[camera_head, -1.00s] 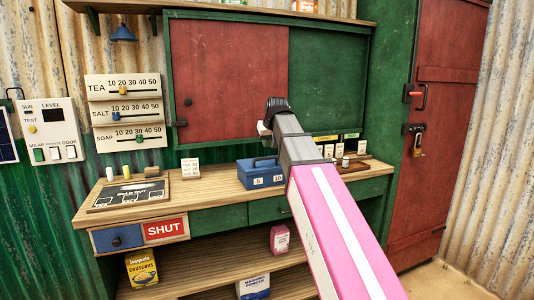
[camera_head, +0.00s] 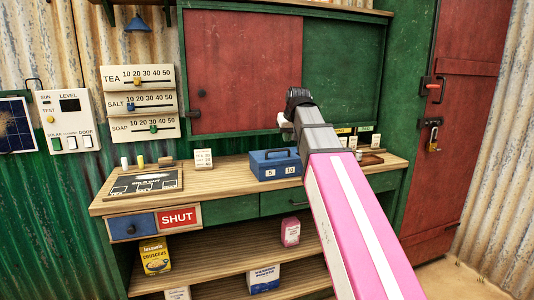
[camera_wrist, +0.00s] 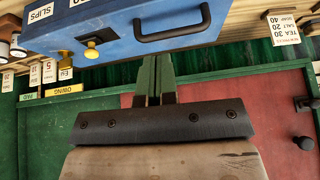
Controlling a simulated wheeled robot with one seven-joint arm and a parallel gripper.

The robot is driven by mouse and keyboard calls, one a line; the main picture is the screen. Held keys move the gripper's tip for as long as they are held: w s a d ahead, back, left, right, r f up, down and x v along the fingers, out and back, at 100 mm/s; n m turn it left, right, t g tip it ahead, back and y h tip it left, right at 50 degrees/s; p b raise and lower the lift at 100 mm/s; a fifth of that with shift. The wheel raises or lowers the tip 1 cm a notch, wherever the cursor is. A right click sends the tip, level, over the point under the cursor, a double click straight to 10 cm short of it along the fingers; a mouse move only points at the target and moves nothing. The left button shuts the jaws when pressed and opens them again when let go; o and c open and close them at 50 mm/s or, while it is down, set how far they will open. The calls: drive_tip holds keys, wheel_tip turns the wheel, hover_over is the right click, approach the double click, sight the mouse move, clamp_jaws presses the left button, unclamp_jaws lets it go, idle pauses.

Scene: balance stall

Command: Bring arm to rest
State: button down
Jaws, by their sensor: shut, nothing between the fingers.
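My arm reaches up from the lower right in the head view, with a pink and white link and a grey forearm. Its end stands in front of the red and green sliding shutters (camera_head: 240,80), above the counter (camera_head: 225,178). My gripper's fingers are hard to make out there. In the wrist view my gripper (camera_wrist: 156,72) is shut and empty, its two fingers side by side. A blue box (camera_wrist: 110,28) with a black handle and yellow knob shows beyond the fingers, apparently clear of them. The same box stands on the counter in the head view (camera_head: 264,171).
A slate board (camera_head: 147,184) lies on the counter's left, and a small price card (camera_head: 203,159) stands beside the blue box. Small labelled cards stand behind my arm. A padlocked red door (camera_head: 447,110) is at right. Packets (camera_head: 155,256) stand on the lower shelf.

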drive_tip(key=shift+m+g+h, duration=0.3)
drive_tip(key=shift+m+g, duration=0.1)
drive_tip(key=shift+g, duration=0.3)
drive_tip(key=f, duration=0.4)
drive_tip(key=d+f, duration=0.1)
drive_tip(key=f, duration=0.3)
drive_tip(key=s+d+f, duration=0.1)
drive_tip(key=f, duration=0.4)
drive_tip(key=shift+d, duration=0.15)
drive_tip(key=s+d+f+g, duration=0.1)
drive_tip(key=s+d+f, duration=0.1)
drive_tip(key=s+f, duration=0.4)
drive_tip(key=s+d+f+m+g, duration=0.1)
drive_tip(key=s+d+f, duration=0.2)
drive_tip(key=f, duration=1.4)
drive_tip(key=s+d+f+m+g+h, duration=0.1)
drive_tip(key=s+d+f+g, duration=0.1)
drive_tip(key=s+f, duration=0.7)
wheel_tip(320, 180, down, 3)
drive_tip(key=shift+d+f, duration=0.15)
drive_tip(key=shift+d, duration=0.1)
